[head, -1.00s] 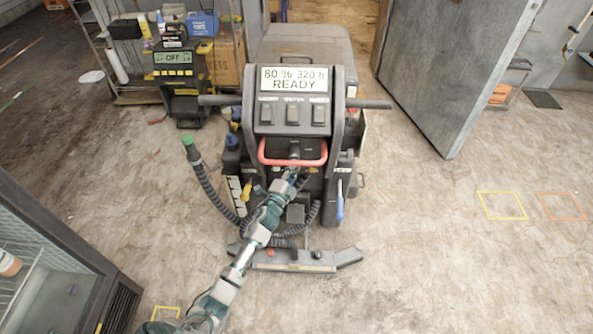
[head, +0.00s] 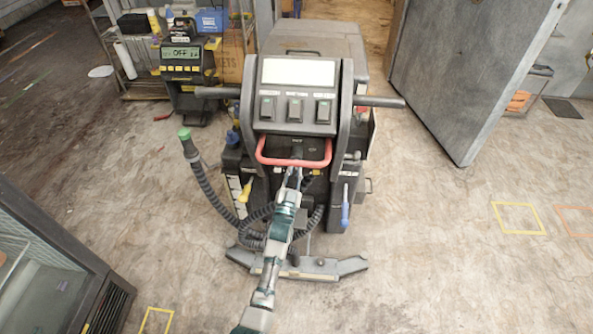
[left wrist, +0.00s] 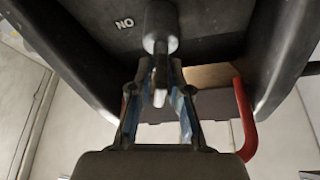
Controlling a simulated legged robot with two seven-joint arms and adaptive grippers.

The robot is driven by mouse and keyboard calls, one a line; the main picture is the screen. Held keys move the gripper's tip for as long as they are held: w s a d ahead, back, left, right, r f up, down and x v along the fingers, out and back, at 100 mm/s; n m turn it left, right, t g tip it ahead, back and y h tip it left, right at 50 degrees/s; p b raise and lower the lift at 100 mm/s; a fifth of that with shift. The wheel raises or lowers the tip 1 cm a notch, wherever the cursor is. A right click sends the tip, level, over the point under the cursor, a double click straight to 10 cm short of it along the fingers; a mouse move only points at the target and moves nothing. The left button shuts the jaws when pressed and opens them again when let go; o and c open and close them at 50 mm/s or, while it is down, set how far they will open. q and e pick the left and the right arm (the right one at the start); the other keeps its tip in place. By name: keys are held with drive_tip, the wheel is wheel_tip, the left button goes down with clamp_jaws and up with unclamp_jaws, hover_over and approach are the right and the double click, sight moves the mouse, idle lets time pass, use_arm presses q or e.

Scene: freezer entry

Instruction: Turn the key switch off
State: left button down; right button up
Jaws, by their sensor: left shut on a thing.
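The floor-cleaning machine (head: 297,95) stands in the middle of the head view. Its display (head: 299,72) is blank white. The key switch (head: 297,152) is below the three rocker switches, behind the red bar handle (head: 262,152). In the left wrist view the key switch (left wrist: 160,27) is a dark round barrel with a shaft, beside an upside-down "ON" mark (left wrist: 125,24). My left gripper (head: 296,170) is shut on the key; its fingers show in the left wrist view (left wrist: 160,88). The gripped part is partly hidden by the fingers. My right gripper is out of view.
The red handle (left wrist: 244,118) passes close beside my left gripper. A hose with a green end (head: 187,150) hangs at the machine's left. A charger reading "OFF" (head: 182,60) stands behind left. A large grey door (head: 470,75) is open at right.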

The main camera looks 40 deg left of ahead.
use_arm(q)
drive_tip(key=shift+f+n+g+y, duration=0.2)
drive_tip(key=shift+n+y, duration=0.25)
drive_tip(key=shift+n, duration=0.55)
drive_tip(key=shift+f+n+g+y, duration=0.1)
drive_tip(key=shift+f+n+y, duration=0.25)
drive_tip(key=shift+n, duration=0.65)
drive_tip(key=shift+d+r, duration=0.1)
drive_tip(key=shift+y, duration=0.3)
drive_tip(key=c, duration=1.2)
unclamp_jaws()
drive_tip(key=shift+r, duration=0.1)
drive_tip(key=shift+c, duration=0.2)
drive_tip(key=shift+r, duration=0.1)
drive_tip(key=v, duration=1.2)
